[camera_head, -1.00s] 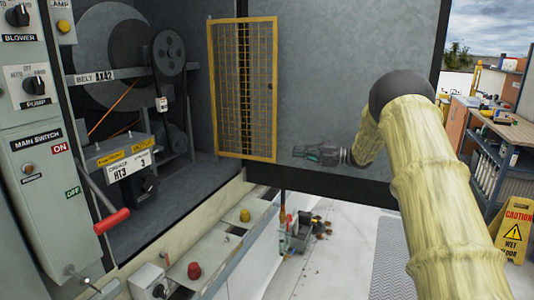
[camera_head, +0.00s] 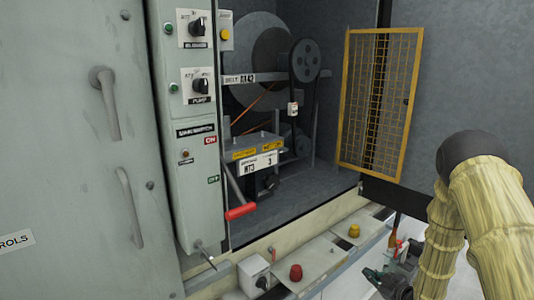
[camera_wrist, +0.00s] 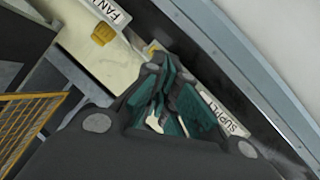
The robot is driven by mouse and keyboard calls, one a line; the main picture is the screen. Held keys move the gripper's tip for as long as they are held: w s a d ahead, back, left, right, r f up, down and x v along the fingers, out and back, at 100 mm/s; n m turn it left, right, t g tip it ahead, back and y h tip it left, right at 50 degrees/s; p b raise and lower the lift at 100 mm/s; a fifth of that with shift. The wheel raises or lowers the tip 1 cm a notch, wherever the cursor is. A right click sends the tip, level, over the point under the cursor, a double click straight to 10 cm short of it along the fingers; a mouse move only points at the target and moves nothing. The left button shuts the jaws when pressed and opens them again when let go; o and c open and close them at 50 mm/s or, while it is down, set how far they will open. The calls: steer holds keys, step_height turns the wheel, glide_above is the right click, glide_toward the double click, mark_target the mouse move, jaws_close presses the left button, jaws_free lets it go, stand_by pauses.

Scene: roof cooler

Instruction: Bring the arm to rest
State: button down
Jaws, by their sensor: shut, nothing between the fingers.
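My arm (camera_head: 485,225), in a yellow sleeve with a dark elbow, enters at the right of the head view and bends down. My gripper (camera_head: 372,274) is low at the right of that view, over the floor just beyond the ledge with the knobs. In the wrist view, the green-and-black fingers of my gripper (camera_wrist: 165,100) are together with nothing held. Behind them are a ledge with a yellow knob (camera_wrist: 103,34) and a "SUPPLY" label (camera_wrist: 226,115).
The ledge carries a red knob (camera_head: 296,272) and a yellow knob (camera_head: 354,230).

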steer(key=s+a+f+m+g+h, duration=0.1)
steer(key=s+a+f+m+g, duration=0.15)
steer(key=s+f, duration=0.4)
steer(key=s+a+f+m+g+h, duration=0.15)
steer(key=s+a+f, duration=0.25)
steer(key=s, duration=0.6)
steer(key=s+a+f+m+g+h, duration=0.1)
steer(key=s+a+f+m+g, duration=0.15)
steer(key=s+f, duration=0.4)
steer(key=s+a+m+g, duration=0.2)
steer(key=s+g, duration=0.1)
steer(key=s, duration=1.1)
steer(key=s+a+m+g+h+p, duration=0.1)
steer(key=s+a+m+g, duration=0.1)
steer(key=s, duration=1.2)
steer(key=shift+a+r+g, duration=0.15)
steer(key=shift+a+g, duration=0.3)
steer(key=shift+g, duration=0.1)
